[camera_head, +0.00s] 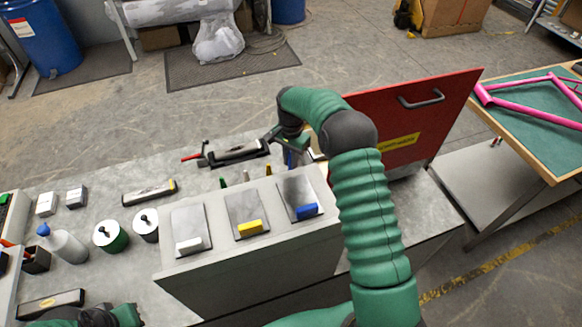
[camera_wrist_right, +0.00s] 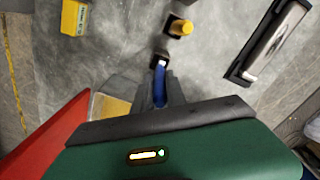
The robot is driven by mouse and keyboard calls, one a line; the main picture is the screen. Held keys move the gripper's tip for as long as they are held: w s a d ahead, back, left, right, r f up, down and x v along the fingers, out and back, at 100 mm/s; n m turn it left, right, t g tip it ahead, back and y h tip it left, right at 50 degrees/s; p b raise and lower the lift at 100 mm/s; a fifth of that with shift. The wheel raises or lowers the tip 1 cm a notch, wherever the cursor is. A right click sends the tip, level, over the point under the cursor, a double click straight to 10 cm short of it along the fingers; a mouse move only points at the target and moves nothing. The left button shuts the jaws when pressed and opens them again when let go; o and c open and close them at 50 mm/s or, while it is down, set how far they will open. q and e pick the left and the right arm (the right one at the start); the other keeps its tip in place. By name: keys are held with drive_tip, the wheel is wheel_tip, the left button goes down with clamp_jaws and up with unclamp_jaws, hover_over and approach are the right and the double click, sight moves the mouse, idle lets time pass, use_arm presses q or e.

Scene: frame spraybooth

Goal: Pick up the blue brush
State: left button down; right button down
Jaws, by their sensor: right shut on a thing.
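The blue brush (camera_head: 290,158) shows as a narrow blue piece under my right gripper (camera_head: 287,146), behind the grey box. In the right wrist view the blue handle (camera_wrist_right: 159,86) lies between the two dark fingers of my right gripper (camera_wrist_right: 160,92), which is shut on it. A pale end of the brush sits by a small dark holder, and I cannot tell whether it is clear of it. My left gripper (camera_head: 102,316) is partly visible at the bottom left edge, and its jaws cannot be made out.
A grey box (camera_head: 240,262) carries sloped plates with white, yellow and blue blocks. A red panel (camera_head: 425,120) with a handle stands right of my arm. A black-framed tool (camera_head: 238,152) lies behind the box. Spools and a bottle (camera_head: 65,245) occupy the bench's left.

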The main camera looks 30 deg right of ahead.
wheel_tip(320, 180, up, 15)
drive_tip(key=b, duration=0.2)
idle(0.3)
